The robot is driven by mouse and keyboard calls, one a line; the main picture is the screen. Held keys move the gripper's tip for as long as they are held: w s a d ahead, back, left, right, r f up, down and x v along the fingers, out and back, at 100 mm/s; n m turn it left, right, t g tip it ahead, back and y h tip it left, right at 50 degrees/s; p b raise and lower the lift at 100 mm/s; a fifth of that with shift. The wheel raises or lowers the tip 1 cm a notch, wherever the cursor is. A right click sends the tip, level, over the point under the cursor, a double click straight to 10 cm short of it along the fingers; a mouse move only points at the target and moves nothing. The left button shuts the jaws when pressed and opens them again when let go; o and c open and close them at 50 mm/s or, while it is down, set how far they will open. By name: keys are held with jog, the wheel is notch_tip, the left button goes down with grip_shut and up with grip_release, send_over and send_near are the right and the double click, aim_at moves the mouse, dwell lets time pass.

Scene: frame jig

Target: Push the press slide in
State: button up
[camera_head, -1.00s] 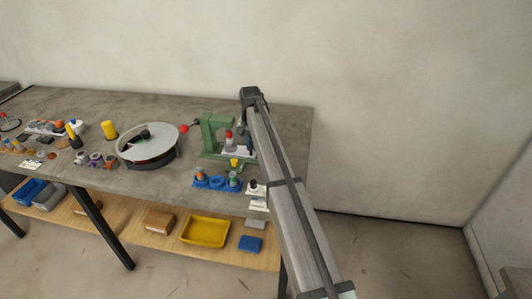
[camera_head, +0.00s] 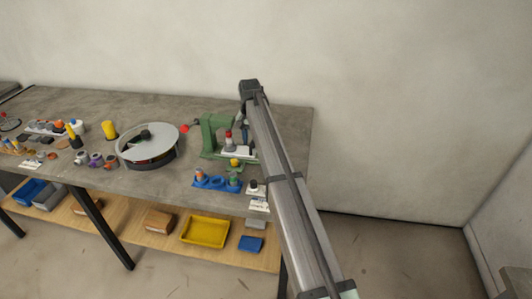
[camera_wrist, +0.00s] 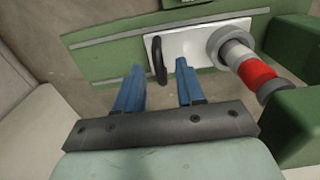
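The green press (camera_head: 209,135) stands at the right part of the bench. Its white press slide (camera_head: 238,152) carries a grey and red cylindrical part, and it also shows in the wrist view (camera_wrist: 186,46). A black upright handle (camera_wrist: 159,58) stands at the slide's left end there. My gripper (camera_wrist: 158,68) has two blue fingers spread apart, with nothing held. In that view the handle appears beyond and between the fingertips; I cannot tell whether they touch it. In the head view my gripper (camera_head: 244,128) is beside the press, partly hidden by my arm.
A round grey turntable (camera_head: 132,143) stands left of the press. A red ball (camera_head: 184,129) is beside the press. A blue holder (camera_head: 217,183) with small parts lies in front of it. In the wrist view, the red-banded part (camera_wrist: 257,73) stands close right of the fingers.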

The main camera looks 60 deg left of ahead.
jog(key=shift+r, duration=2.3)
